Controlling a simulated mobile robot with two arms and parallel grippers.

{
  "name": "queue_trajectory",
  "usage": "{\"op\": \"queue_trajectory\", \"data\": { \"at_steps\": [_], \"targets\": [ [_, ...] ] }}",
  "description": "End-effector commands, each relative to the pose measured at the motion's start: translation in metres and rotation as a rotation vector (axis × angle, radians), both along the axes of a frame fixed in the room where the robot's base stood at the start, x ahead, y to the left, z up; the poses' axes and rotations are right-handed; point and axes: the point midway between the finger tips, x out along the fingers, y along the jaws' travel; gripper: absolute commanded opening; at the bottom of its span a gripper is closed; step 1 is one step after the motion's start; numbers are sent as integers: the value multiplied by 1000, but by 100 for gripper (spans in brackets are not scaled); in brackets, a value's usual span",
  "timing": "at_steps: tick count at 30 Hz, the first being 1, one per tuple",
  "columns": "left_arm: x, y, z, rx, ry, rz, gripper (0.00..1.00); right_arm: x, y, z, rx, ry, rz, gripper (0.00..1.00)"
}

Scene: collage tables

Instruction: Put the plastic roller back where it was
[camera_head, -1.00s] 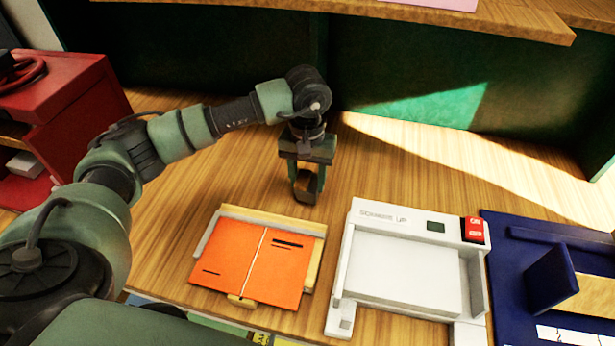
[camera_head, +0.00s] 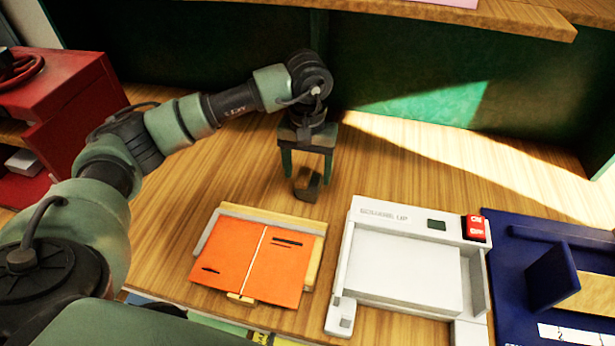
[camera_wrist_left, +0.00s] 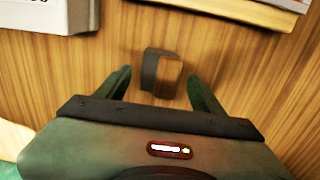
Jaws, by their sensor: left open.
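A small dark brown block-like object, which I take to be the plastic roller (camera_head: 307,184), rests on the wooden table behind the orange folder. It also shows in the left wrist view (camera_wrist_left: 161,73), between and just beyond the fingertips. My left gripper (camera_head: 306,176) is open above it, with the fingers pointing down on either side and nothing held. In the left wrist view the two green fingers (camera_wrist_left: 160,84) stand wide apart, clear of the object. My right gripper is not in view.
An orange folder (camera_head: 240,262) on a wooden board lies in front. A white machine (camera_head: 405,280) with a red switch stands to its right, then a blue tray (camera_head: 515,285). A red cabinet (camera_head: 75,105) is at the left.

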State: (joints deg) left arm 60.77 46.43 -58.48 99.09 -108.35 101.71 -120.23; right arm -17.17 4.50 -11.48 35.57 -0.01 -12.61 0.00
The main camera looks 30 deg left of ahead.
Motion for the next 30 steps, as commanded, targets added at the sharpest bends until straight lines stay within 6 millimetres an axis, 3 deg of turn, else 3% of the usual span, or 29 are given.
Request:
{"op": "queue_trajectory", "data": {
  "at_steps": [6,13,18,30],
  "targets": [
    [1,0,48,-1,-7,-1,68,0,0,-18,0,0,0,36],
    [1,0,86,0,-3,0,68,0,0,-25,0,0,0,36],
    [0,0,97,0,0,-1,68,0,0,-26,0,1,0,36],
    [0,0,98,0,0,0,68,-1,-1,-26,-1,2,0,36]
  ]
}}
